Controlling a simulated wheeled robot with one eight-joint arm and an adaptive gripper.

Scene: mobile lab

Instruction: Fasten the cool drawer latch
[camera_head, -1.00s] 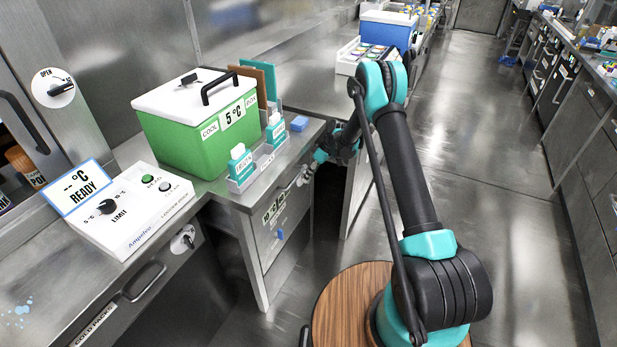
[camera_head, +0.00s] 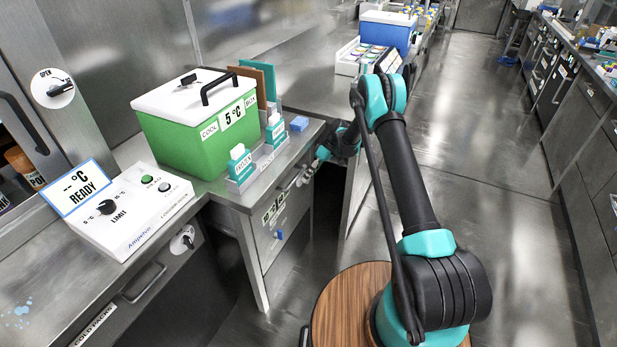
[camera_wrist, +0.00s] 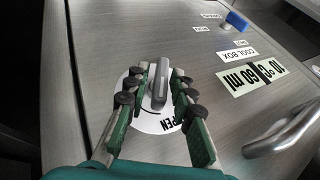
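The cool drawer front (camera_head: 290,217) is below the counter corner, under the green cool box (camera_head: 185,135), and looks shut. Its latch is a grey knob (camera_wrist: 160,84) on a white round plate (camera_wrist: 158,122) with part of the word OPEN showing. The knob stands nearly upright in the wrist view, pointing away from the OPEN lettering. My gripper (camera_wrist: 160,76) is open, with one finger on each side of the knob and narrow gaps visible. In the head view my gripper (camera_head: 322,154) is at the drawer's upper right corner. The latch is too small to read there.
The drawer's bar handle (camera_wrist: 285,133) is right of the latch in the wrist view. A blue tab (camera_wrist: 237,21) is farther off. A control box (camera_head: 130,210) stands on the left counter. The floor right of my arm is clear.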

